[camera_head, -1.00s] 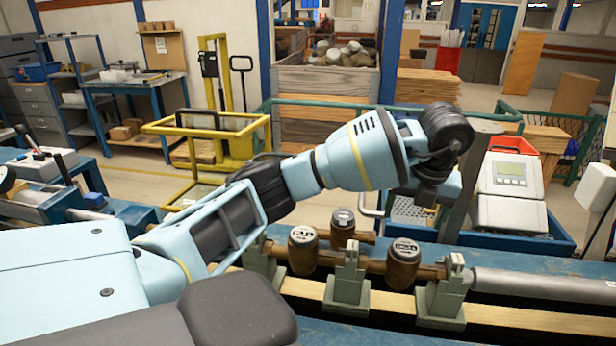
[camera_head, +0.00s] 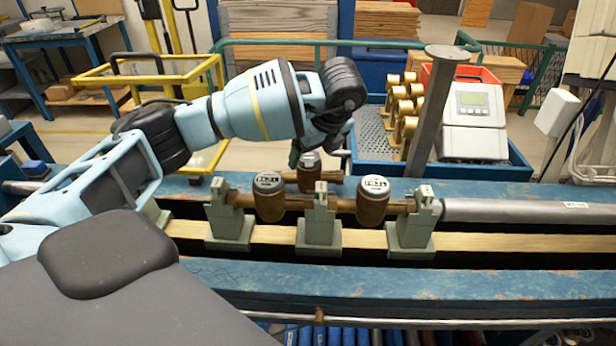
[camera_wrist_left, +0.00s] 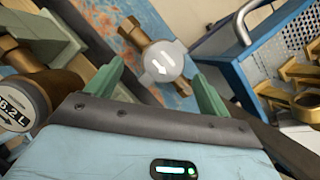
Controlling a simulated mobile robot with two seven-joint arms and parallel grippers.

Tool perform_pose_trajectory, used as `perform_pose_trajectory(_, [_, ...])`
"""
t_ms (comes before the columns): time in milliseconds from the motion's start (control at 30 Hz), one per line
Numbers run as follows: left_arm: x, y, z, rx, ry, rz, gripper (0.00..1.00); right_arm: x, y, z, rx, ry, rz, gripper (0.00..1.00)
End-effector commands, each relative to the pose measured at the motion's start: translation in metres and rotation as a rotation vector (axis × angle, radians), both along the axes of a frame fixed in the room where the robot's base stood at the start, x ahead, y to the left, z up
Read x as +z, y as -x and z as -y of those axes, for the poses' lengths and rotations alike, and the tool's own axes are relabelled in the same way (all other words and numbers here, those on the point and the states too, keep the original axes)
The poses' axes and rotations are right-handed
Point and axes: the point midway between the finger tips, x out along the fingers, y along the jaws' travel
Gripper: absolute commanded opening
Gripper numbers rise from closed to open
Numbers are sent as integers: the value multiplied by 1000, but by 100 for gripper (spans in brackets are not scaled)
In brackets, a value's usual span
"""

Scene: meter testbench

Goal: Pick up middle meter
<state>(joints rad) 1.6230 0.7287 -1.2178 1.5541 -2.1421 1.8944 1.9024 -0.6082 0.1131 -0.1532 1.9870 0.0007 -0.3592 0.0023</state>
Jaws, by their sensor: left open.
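Three brass-brown meters with round pale faces are at the bench. The left meter (camera_head: 268,197) and right meter (camera_head: 373,201) sit in line between grey-green holders. The middle meter (camera_head: 309,172) lies behind them, on the blue bench top. My left gripper (camera_head: 303,152) points down just above the middle meter, its fingers partly hidden by the wrist. In the left wrist view, the green fingers (camera_wrist_left: 158,72) are open, with the middle meter's pale face (camera_wrist_left: 164,60) between them. No grip shows. Another meter (camera_wrist_left: 20,104) is at the left edge there. My right gripper is out of view.
Grey-green holders (camera_head: 318,222) stand along the rail beside the meters. A grey pipe (camera_head: 510,211) runs right. Behind, a blue tray (camera_head: 505,168) holds several brass parts (camera_head: 403,105) and a grey device (camera_head: 474,112). A grey post (camera_head: 432,105) rises nearby.

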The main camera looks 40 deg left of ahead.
Motion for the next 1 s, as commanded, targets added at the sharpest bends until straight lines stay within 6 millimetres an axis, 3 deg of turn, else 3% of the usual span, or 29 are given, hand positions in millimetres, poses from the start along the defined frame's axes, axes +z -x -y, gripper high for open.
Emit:
perform_pose_trajectory(167, [-4,-1,-2,0,0,1,81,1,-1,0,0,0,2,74])
perform_pose_trajectory(500, [-43,-9,-16,-1,-1,1,81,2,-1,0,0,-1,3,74])
perform_pose_trajectory(800, [-47,-10,-18,-2,1,3,81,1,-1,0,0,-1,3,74])
perform_pose_trajectory(1000, [-47,-10,-18,-2,1,2,56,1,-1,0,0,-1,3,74])
